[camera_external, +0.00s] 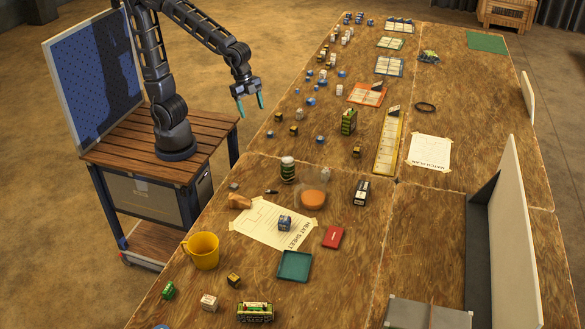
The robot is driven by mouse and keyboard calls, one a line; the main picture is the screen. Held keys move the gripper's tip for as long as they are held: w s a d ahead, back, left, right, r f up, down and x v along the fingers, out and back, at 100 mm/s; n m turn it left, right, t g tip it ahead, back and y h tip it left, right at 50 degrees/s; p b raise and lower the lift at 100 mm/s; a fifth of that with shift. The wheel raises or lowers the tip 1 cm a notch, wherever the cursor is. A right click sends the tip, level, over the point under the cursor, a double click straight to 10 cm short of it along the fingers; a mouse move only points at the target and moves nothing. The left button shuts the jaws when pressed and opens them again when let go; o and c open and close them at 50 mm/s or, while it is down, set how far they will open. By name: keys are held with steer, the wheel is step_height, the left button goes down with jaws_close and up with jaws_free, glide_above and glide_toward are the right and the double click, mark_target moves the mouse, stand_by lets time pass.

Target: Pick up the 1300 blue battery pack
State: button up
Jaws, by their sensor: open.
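My gripper (251,104) hangs over the left edge of the long wooden table, fingers down, apart and empty. Several small blue packs or blocks lie on the table. One blue pack with a pale top (285,223) sits on the white heat sheet (262,232), well below and right of my gripper in the picture. Other small blue pieces lie nearer my gripper, such as one blue piece (310,101) to its right and another (320,139) further down. Their markings are too small to read, so I cannot tell which is the 1300 pack.
A yellow mug (201,251), a teal tray (294,265), a red card (333,237) and an orange-filled clear bowl (313,199) crowd the near table. A green-black can (288,170) stands behind. A yellow ruler board (388,142) lies mid-table. An upright panel (512,235) stands at right.

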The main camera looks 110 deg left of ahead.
steer(key=w+d+f+m+g, duration=0.1)
steer(key=w+d+f+m, duration=0.1)
steer(key=w+d+f, duration=0.3)
steer(key=w+d+f+m+g, duration=0.1)
steer(key=w+d+f+m, duration=0.2)
steer(key=w+f, duration=0.35)
steer(key=m, duration=0.5)
glide_toward(285, 219)
steer(key=shift+d+f+g+y, duration=0.1)
steer(key=shift+d+g+y, duration=0.2)
steer(key=shift+d+g, duration=0.15)
step_height(285, 219, down, 6)
steer(key=shift+w+r, duration=0.1)
steer(key=shift+w+a+f, duration=0.15)
steer(key=shift+f, duration=2.5)
steer(key=c, duration=1.2)
steer(key=shift+r, duration=0.15)
